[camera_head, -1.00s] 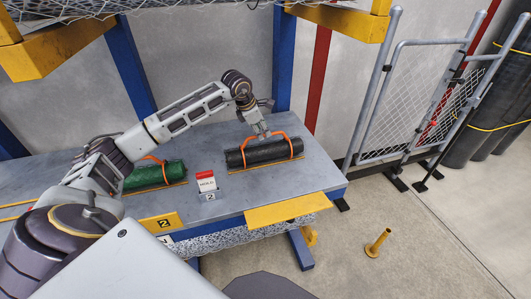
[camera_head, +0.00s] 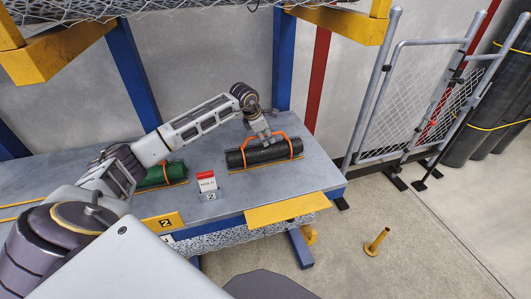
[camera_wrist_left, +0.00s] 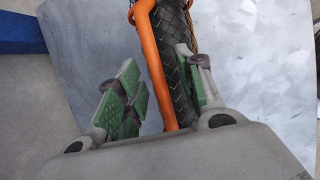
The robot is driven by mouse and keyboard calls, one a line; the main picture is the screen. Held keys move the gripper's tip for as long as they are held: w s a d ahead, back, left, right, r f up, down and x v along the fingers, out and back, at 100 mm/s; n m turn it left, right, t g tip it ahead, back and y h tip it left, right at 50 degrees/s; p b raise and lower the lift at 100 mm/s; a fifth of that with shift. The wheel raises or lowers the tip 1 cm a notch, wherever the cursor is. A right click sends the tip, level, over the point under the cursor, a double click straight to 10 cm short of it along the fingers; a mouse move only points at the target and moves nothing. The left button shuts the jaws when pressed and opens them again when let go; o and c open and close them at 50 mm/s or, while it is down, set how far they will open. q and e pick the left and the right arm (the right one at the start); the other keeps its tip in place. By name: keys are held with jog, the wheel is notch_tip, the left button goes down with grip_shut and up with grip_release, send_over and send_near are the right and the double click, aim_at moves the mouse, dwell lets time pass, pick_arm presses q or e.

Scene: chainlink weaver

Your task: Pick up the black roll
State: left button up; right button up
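The black roll (camera_head: 256,157) lies on the grey table, with an orange strap (camera_head: 290,146) arching over it. My left gripper (camera_head: 266,138) points down at the middle of the roll, close above it. In the left wrist view the gripper (camera_wrist_left: 157,62) is open, its green-padded fingers apart. The orange strap (camera_wrist_left: 152,50) and the black roll (camera_wrist_left: 176,65) show between the fingers. The right finger overlaps the roll's edge; I cannot tell whether it touches. My right gripper is out of view.
A green roll (camera_head: 174,172) lies left on the table (camera_head: 225,208), partly behind my arm. A red and white sign (camera_head: 207,184) stands between the rolls. A yellow-framed shelf (camera_head: 340,20) hangs above. A mesh gate (camera_head: 400,90) stands at right.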

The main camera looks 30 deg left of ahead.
pick_arm(q)
grip_shut()
dwell(0.4)
jog(key=shift+w+r, duration=0.1)
jog(key=shift+r, duration=0.05)
